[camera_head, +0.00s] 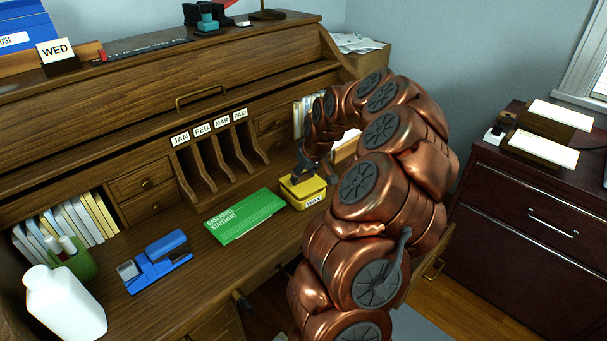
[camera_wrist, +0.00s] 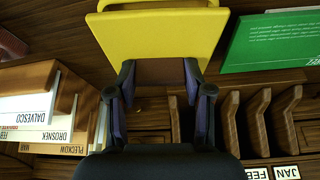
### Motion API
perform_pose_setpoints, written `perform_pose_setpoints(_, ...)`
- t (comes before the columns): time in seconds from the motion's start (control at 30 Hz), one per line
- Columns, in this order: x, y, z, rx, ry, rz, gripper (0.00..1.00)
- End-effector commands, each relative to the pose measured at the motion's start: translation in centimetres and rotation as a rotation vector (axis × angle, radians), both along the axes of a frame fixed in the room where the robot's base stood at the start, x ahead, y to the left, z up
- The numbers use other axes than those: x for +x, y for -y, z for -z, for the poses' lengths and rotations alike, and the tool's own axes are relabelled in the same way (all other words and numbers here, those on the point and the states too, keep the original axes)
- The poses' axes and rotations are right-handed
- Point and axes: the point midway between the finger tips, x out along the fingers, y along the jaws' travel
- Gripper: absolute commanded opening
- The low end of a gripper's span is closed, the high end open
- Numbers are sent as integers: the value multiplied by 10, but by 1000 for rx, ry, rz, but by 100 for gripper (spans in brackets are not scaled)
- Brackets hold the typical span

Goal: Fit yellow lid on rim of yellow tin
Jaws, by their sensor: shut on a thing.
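The yellow tin (camera_head: 301,201) stands on the desk right of the green booklet, with a dark-lettered label on its front. The yellow lid (camera_head: 303,184) is over its top; any gap between lid and rim is too small to tell. My gripper (camera_head: 306,172) comes down from above and is shut on the lid. In the wrist view, the yellow lid (camera_wrist: 160,38) fills the top centre. My gripper's fingers (camera_wrist: 159,75) reach its near edge, one on each side of a shaded brownish area. The exact grip contact and the rim's far side are hidden.
A green booklet (camera_head: 243,217) lies left of the tin. Wooden upright dividers (camera_head: 215,160) stand behind, and envelopes (camera_wrist: 40,108) are close by in the wrist view. Bare desktop lies in front of the booklet.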

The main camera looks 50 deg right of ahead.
Motion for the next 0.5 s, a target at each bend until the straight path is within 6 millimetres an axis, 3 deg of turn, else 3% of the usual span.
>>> perform_pose_setpoints(0.5,0,0,13,0,0,0,0)
